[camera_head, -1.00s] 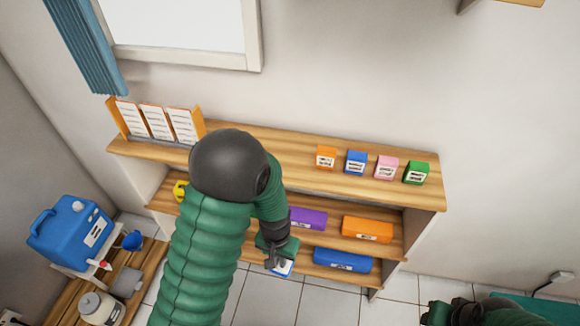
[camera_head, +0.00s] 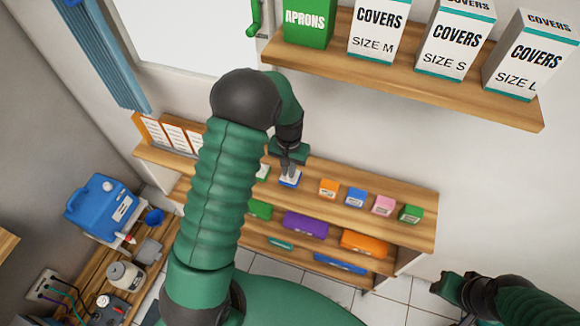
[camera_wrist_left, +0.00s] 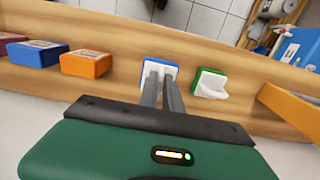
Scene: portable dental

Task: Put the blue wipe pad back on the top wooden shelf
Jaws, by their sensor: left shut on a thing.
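The blue wipe pad (camera_head: 289,180), blue with a white top, is between the fingers of my left gripper (camera_head: 287,170), which is shut on it. It is at the top wooden shelf (camera_head: 345,213), left of the orange box; I cannot tell whether it touches the board. In the left wrist view the pad (camera_wrist_left: 160,70) shows at the fingertips (camera_wrist_left: 161,78), between the orange box and a green-and-white item (camera_wrist_left: 210,84). My right gripper (camera_head: 440,287) is at the lower right, away from the shelf; its jaws are unclear.
An orange box (camera_head: 328,188), a blue box (camera_head: 356,197), a pink box (camera_head: 383,205) and a green box (camera_head: 411,214) line the top shelf. A wall shelf (camera_head: 400,75) with cover boxes hangs above. A purple pack (camera_head: 305,224) lies lower down.

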